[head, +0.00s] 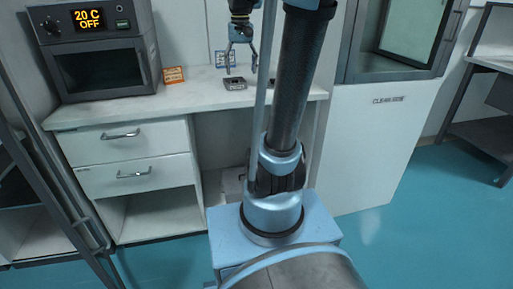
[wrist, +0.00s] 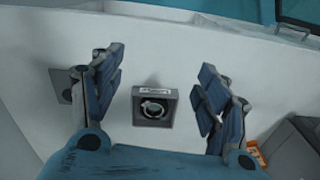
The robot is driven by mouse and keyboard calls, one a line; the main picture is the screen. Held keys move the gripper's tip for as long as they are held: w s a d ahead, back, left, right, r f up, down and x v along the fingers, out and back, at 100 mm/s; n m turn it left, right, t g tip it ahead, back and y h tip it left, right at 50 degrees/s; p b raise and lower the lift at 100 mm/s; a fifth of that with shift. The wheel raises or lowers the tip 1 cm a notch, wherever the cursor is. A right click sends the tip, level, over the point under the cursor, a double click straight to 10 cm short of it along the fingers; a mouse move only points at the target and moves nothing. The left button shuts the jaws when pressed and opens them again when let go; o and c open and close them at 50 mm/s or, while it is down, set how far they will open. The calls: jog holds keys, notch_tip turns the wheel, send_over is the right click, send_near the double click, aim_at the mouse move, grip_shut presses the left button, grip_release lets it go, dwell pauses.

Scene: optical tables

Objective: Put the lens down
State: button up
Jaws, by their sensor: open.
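The lens (wrist: 152,109) shows in the wrist view as a round ring in a small square grey holder (wrist: 152,92) with a pale label. In the head view the holder (head: 235,84) rests on the white counter (head: 190,92) and the lens itself is too small to make out. My gripper (wrist: 158,90) is open, with its blue fingers apart on either side of the holder and not touching it. In the head view my gripper (head: 240,68) hangs above the counter, over the holder.
An oven-like device (head: 97,50) reading 20 C OFF stands at the left of the counter. A cabinet (head: 398,40) with a glass door stands right.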

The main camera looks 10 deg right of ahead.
jog(key=s+f+n+t, duration=0.1)
jog(key=s+f, duration=2.1)
jog(key=s, duration=0.1)
jog(key=shift+d+t, duration=0.2)
jog(key=shift+t, duration=0.2)
jog(key=shift+f, duration=0.1)
